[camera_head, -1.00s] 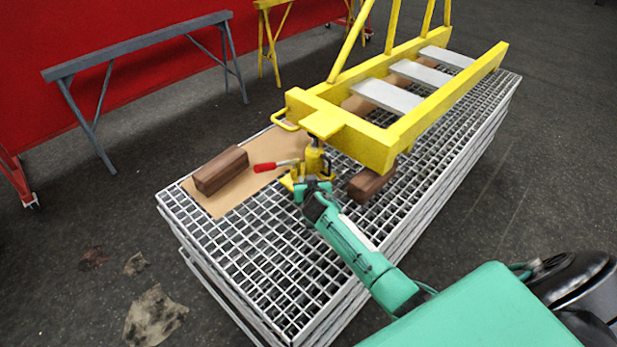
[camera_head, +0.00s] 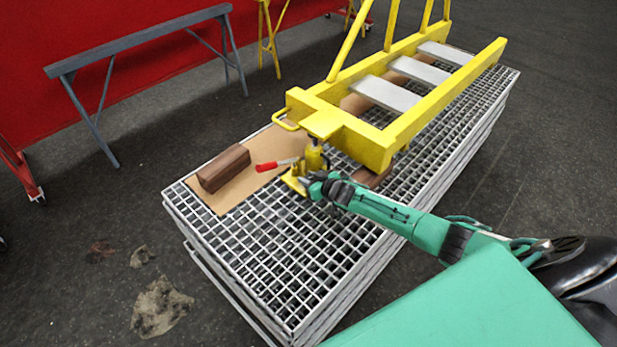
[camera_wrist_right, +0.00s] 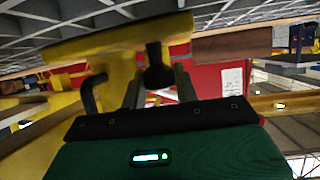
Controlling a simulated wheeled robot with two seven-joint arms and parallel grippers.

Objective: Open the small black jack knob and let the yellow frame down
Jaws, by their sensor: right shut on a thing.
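The yellow frame (camera_head: 365,146) lies over the grating, its near end above the yellow jack (camera_head: 314,156). The jack stands on its yellow base (camera_head: 294,183) under the frame's corner plate, with a red-tipped handle (camera_head: 268,167) pointing left. My right gripper (camera_head: 313,184) is low beside the jack's base. In the right wrist view the small black knob (camera_wrist_right: 158,68) sits between the fingertips of my right gripper (camera_wrist_right: 158,80), which is shut on it. That view looks tilted or upside down. My left gripper is not in view.
A brown wooden block (camera_head: 223,168) lies on cardboard (camera_head: 252,183) at the left of the grating (camera_head: 275,250). Another block (camera_head: 372,177) is under the frame, partly behind my right arm. A grey trestle (camera_head: 150,40) stands behind.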

